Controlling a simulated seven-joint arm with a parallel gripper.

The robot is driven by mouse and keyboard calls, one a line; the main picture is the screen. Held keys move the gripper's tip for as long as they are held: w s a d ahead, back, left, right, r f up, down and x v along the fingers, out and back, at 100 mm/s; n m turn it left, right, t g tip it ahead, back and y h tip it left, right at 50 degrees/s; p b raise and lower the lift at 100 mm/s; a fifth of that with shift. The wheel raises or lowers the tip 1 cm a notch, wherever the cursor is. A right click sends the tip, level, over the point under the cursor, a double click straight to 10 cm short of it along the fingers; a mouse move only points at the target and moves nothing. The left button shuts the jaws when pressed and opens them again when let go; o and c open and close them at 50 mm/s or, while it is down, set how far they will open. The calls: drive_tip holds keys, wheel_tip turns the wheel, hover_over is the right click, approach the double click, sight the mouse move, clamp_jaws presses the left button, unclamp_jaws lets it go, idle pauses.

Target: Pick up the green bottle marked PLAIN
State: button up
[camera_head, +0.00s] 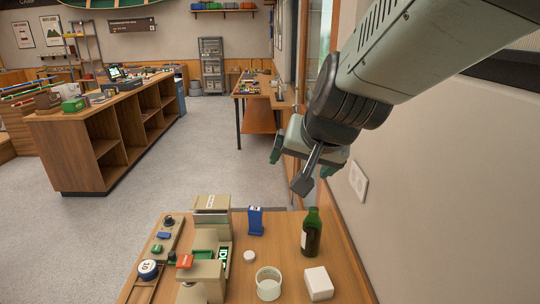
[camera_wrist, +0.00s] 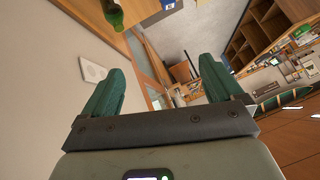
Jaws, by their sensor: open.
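A dark green bottle (camera_head: 312,234) with a pale label stands upright on the wooden table at the right. The wording on its label is too small to read. In the wrist view the green bottle (camera_wrist: 113,14) shows at the top edge, partly cut off. My gripper (camera_head: 289,163) hangs in the air above and behind the table's far edge, apart from the bottle. In the wrist view my gripper (camera_wrist: 161,85) has its two green fingers spread wide with nothing between them.
Near the bottle on the table (camera_head: 337,258) are a white block (camera_head: 318,283), a round white container (camera_head: 268,284), a small white disc (camera_head: 249,257) and a blue item (camera_head: 255,220). A beige press-like device (camera_head: 211,240) stands left. A wall (camera_head: 430,180) runs close on the right.

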drive_tip(key=w+f+m+t+h, duration=0.1)
drive_tip(key=w+f+m, duration=0.1)
drive_tip(key=w+f, duration=0.45)
drive_tip(key=m+t+h, duration=0.2)
drive_tip(key=m+h, duration=0.1)
drive_tip(key=h, duration=0.3)
hover_over(312, 213)
drive_tip(key=a, duration=0.3)
wheel_tip(312, 213, down, 13)
drive_tip(key=d+f+h, duration=0.1)
drive_tip(key=f, duration=0.1)
drive_tip(key=d+f+t+h, duration=0.1)
drive_tip(key=f, duration=0.1)
drive_tip(key=d+f+t+h, duration=0.1)
drive_tip(key=f, duration=0.1)
drive_tip(key=shift+w+f+n, duration=0.2)
drive_tip(key=shift+f+n, duration=0.05)
drive_tip(key=shift+n, duration=0.05)
drive_tip(key=shift+s+d+f+t+h, duration=0.1)
drive_tip(key=shift+f+t+h, duration=0.2)
drive_tip(key=shift+f+h, duration=0.15)
wheel_tip(312, 213, down, 6)
drive_tip(key=shift+r, duration=0.1)
drive_tip(key=shift+w+d+f, duration=0.5)
drive_tip(key=shift+w, duration=0.25)
drive_tip(key=shift+w+d+f, duration=0.1)
drive_tip(key=shift+w+d, duration=0.2)
drive_tip(key=shift+w, duration=0.2)
drive_tip(key=c, duration=1.2)
